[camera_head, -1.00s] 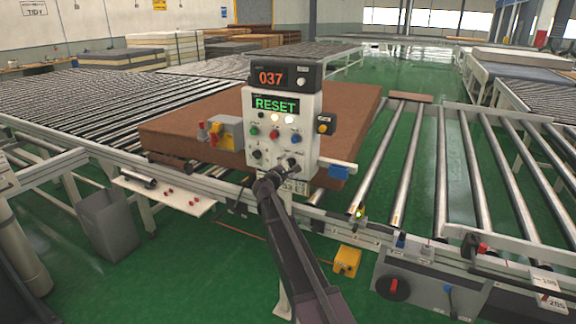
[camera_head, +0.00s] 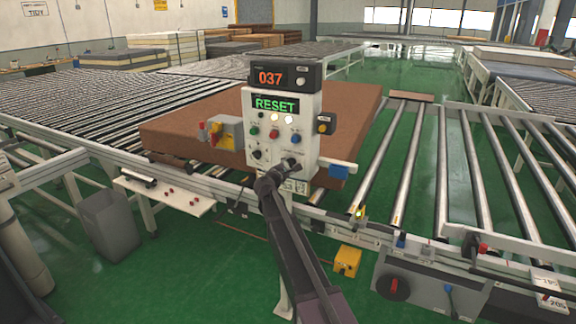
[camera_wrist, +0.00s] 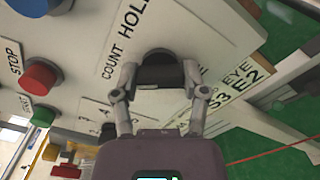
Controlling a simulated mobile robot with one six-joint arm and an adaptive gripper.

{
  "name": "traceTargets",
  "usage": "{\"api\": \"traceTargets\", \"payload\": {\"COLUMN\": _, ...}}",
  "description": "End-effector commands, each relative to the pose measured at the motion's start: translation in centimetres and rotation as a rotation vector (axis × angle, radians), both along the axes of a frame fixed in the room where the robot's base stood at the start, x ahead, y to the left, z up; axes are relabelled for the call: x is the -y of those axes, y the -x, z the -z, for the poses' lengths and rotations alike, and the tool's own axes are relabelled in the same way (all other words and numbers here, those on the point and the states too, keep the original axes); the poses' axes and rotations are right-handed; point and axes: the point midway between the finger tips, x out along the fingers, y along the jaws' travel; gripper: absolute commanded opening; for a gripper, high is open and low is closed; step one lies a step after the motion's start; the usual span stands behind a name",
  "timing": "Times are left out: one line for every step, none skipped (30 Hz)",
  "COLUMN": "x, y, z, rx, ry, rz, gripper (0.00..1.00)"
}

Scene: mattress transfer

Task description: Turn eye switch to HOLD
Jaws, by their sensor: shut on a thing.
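The eye switch (camera_wrist: 158,58) is a black rotary knob on the white control panel (camera_wrist: 205,28), next to the printed words COUNT and HOLD. My gripper (camera_wrist: 159,78) has one finger on each side of the knob's black grip bar and is shut on it. The bar lies roughly level across the wrist view. In the head view my gripper (camera_head: 286,167) is at the lower right of the panel (camera_head: 254,128), and my arm hides part of the panel's lower edge. The panel display (camera_head: 275,104) reads RESET in green, below a counter (camera_head: 271,78) showing 037.
Red, green and blue buttons and another black knob (camera_head: 257,154) are close by on the panel. A brown mattress (camera_head: 185,130) lies on rollers behind. A yellow pedal box (camera_head: 347,261) stands on the floor.

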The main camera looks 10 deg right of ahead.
Motion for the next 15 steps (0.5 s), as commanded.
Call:
{"api": "traceTargets", "payload": {"x": 0.00, "y": -0.08, "z": -0.07, "rx": 0.001, "ry": 0.001, "rz": -0.006, "gripper": 0.09}}
{"api": "traceTargets", "payload": {"x": 0.09, "y": -0.08, "z": -0.07, "rx": 0.004, "ry": -0.001, "rz": -0.007, "gripper": 0.09}}
{"api": "traceTargets", "payload": {"x": 0.17, "y": -0.09, "z": -0.07, "rx": 0.007, "ry": -0.005, "rz": -0.007, "gripper": 0.09}}
{"api": "traceTargets", "payload": {"x": 0.22, "y": -0.09, "z": -0.07, "rx": 0.009, "ry": -0.008, "rz": -0.007, "gripper": 0.09}}
{"api": "traceTargets", "payload": {"x": 0.25, "y": -0.10, "z": -0.07, "rx": 0.013, "ry": -0.013, "rz": -0.007, "gripper": 0.09}}
{"api": "traceTargets", "payload": {"x": 0.28, "y": -0.10, "z": -0.08, "rx": 0.018, "ry": -0.020, "rz": -0.007, "gripper": 0.09}}
{"api": "traceTargets", "payload": {"x": 0.31, "y": -0.11, "z": -0.08, "rx": 0.023, "ry": -0.027, "rz": -0.007, "gripper": 0.09}}
{"api": "traceTargets", "payload": {"x": 0.34, "y": -0.11, "z": -0.08, "rx": 0.029, "ry": -0.035, "rz": -0.007, "gripper": 0.09}}
{"api": "traceTargets", "payload": {"x": 0.37, "y": -0.11, "z": -0.09, "rx": 0.038, "ry": -0.047, "rz": -0.006, "gripper": 0.09}}
{"api": "traceTargets", "payload": {"x": 0.39, "y": -0.12, "z": -0.08, "rx": 0.045, "ry": -0.056, "rz": -0.006, "gripper": 0.09}}
{"api": "traceTargets", "payload": {"x": 0.41, "y": -0.13, "z": -0.09, "rx": 0.054, "ry": -0.068, "rz": -0.006, "gripper": 0.09}}
{"api": "traceTargets", "payload": {"x": 0.43, "y": -0.13, "z": -0.09, "rx": 0.066, "ry": -0.085, "rz": -0.005, "gripper": 0.09}}
{"api": "traceTargets", "payload": {"x": 0.44, "y": -0.14, "z": -0.09, "rx": 0.076, "ry": -0.099, "rz": -0.005, "gripper": 0.09}}
{"api": "traceTargets", "payload": {"x": 0.46, "y": -0.14, "z": -0.09, "rx": 0.088, "ry": -0.114, "rz": -0.004, "gripper": 0.09}}
{"api": "traceTargets", "payload": {"x": 0.48, "y": -0.14, "z": -0.09, "rx": 0.103, "ry": -0.135, "rz": -0.004, "gripper": 0.09}}
